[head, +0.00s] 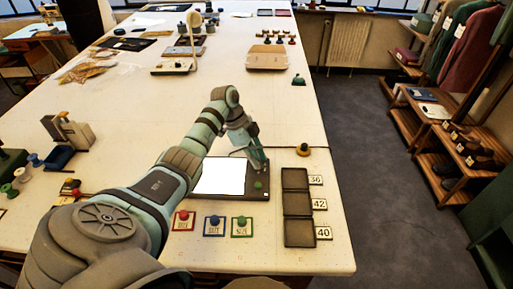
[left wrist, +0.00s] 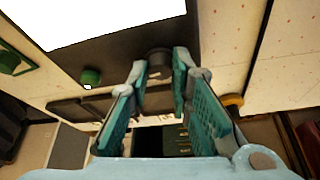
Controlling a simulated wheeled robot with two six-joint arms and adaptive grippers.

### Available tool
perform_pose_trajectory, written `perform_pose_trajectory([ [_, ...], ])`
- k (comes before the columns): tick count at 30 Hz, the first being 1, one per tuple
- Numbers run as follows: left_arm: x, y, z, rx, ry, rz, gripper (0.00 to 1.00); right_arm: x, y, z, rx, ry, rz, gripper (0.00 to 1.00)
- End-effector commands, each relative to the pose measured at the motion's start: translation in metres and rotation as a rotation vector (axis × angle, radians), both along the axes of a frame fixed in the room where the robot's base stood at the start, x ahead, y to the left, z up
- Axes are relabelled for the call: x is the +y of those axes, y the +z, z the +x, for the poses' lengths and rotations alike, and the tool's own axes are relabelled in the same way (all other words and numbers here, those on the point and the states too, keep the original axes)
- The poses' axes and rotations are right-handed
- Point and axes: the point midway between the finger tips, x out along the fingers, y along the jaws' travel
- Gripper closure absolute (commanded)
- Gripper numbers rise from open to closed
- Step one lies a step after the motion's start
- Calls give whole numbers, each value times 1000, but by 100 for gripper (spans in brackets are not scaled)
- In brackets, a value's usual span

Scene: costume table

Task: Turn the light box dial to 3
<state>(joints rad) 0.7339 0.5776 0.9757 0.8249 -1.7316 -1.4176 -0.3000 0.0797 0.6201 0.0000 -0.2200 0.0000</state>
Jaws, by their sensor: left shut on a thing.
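The light box has a bright white panel (head: 222,176) in a dark frame (head: 250,194) and lies on the table; its panel also fills the upper left of the left wrist view (left wrist: 90,15). My left gripper (head: 259,164) is over the frame's right side. In the left wrist view its teal fingers (left wrist: 160,72) are shut on a dark round dial (left wrist: 159,61), one on each side. The dial's marks and setting cannot be read. A green knob (head: 258,185) sits on the frame nearer me, apart from the gripper. My right gripper is not in view.
Three dark trays (head: 297,205) with number cards 36, 42 and 40 stand right of the box. Red, blue and green framed plates with knobs (head: 214,225) lie in front. Bare table (head: 285,120) lies beyond the gripper.

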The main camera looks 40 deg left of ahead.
Motion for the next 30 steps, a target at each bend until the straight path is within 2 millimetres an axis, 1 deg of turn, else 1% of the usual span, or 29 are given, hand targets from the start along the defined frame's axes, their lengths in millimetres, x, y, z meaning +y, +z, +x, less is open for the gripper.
perform_pose_trajectory([
  [1, 1, -1, 3, -9, -22, 3, 100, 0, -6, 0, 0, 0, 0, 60],
  [9, 1, 0, 3, -7, -128, 4, 100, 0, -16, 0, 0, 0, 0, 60],
  [25, 1, 1, 3, -5, -155, 3, 100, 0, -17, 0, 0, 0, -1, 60],
  [26, 1, 1, 3, -5, -155, 3, 78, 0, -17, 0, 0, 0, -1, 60],
  [27, 1, 1, 2, -5, -155, 3, 71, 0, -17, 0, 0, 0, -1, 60],
  [29, 1, 1, 2, -4, -155, 3, 62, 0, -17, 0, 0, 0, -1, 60],
  [30, 1, 1, 2, -3, -154, 2, 60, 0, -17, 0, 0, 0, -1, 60],
])
